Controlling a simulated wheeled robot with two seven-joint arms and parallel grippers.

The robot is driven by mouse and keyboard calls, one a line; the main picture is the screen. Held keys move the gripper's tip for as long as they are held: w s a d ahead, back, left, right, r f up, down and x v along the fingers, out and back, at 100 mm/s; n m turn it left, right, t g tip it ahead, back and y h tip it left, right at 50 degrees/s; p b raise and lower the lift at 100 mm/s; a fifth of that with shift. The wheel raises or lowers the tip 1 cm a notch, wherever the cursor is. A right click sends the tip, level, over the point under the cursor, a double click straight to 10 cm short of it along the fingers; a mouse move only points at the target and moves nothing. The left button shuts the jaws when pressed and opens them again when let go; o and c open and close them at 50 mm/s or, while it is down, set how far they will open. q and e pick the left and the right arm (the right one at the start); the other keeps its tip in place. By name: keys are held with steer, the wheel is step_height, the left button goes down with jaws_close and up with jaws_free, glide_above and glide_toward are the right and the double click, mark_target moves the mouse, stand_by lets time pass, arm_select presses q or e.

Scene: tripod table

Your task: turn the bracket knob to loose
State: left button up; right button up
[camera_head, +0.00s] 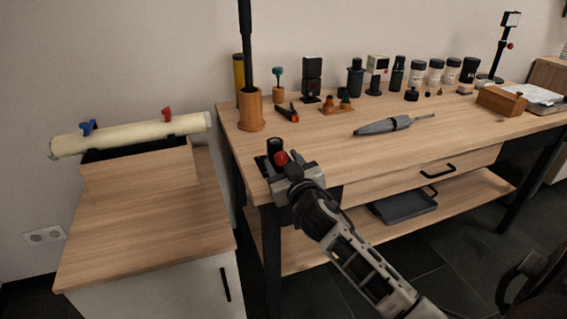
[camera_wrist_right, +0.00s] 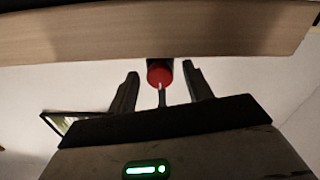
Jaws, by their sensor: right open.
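The red bracket knob (camera_head: 281,158) is on a dark bracket (camera_head: 265,166) at the near left corner of the workbench, beside an upright black cylinder (camera_head: 274,146). In the right wrist view the knob (camera_wrist_right: 160,76) shows end-on, with a pale mark on its lower part. My right gripper (camera_wrist_right: 160,68) is open, with one finger on each side of the knob and a visible gap on both sides. In the head view my right gripper (camera_head: 284,171) is at the bench corner, and its fingers are hard to make out. My left gripper is out of view.
The workbench (camera_head: 330,145) holds a tall dark pole in a wooden cup (camera_head: 250,110), an orange-and-black clamp (camera_head: 287,112) and a grey pen-like tool (camera_head: 390,125). A wooden cabinet (camera_head: 150,235) with a cream roll (camera_head: 130,134) stands at left. The front middle of the bench is clear.

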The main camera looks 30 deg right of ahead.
steer(key=c, duration=1)
steer(key=shift+o, duration=0.2)
